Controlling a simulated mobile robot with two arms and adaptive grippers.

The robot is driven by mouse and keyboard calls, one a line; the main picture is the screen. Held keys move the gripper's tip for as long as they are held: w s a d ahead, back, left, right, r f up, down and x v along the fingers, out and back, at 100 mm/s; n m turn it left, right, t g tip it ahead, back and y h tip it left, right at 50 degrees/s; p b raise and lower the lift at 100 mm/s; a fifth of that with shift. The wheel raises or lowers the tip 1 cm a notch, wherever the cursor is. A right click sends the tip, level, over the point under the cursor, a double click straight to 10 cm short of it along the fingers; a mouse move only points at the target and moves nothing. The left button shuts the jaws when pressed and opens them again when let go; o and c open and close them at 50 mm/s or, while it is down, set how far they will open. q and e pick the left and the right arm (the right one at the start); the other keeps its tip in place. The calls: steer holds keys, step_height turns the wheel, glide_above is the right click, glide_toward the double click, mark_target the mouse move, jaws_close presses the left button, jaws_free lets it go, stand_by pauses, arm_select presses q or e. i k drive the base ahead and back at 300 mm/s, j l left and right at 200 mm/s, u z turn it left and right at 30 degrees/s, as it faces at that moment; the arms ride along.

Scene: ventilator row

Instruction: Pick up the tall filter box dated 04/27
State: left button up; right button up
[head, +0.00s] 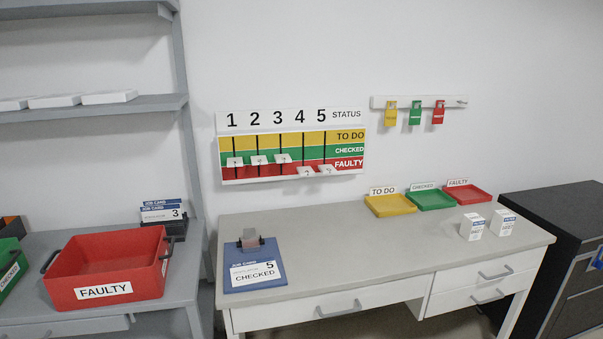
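Two small white boxes with blue label bands stand on the right part of the white desk. The left box (472,227) is a little nearer the front, and the right box (503,223) stands just beside it with a narrow gap. They look like the filter boxes and appear upright. The print on them is too small to read, so I cannot tell which one carries 04/27. I cannot clearly tell which is taller. Neither of my grippers is in view.
Yellow (390,206), green (430,200) and red (468,195) trays line the desk's back edge. A blue clipboard (254,265) lies at the desk's left. The desk's middle (350,240) is clear. A dark cabinet (560,230) stands right; a red FAULTY bin (110,262) stands left.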

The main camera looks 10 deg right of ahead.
mark_target(471, 229)
steer(key=z, duration=1.45)
steer(key=i, duration=0.1)
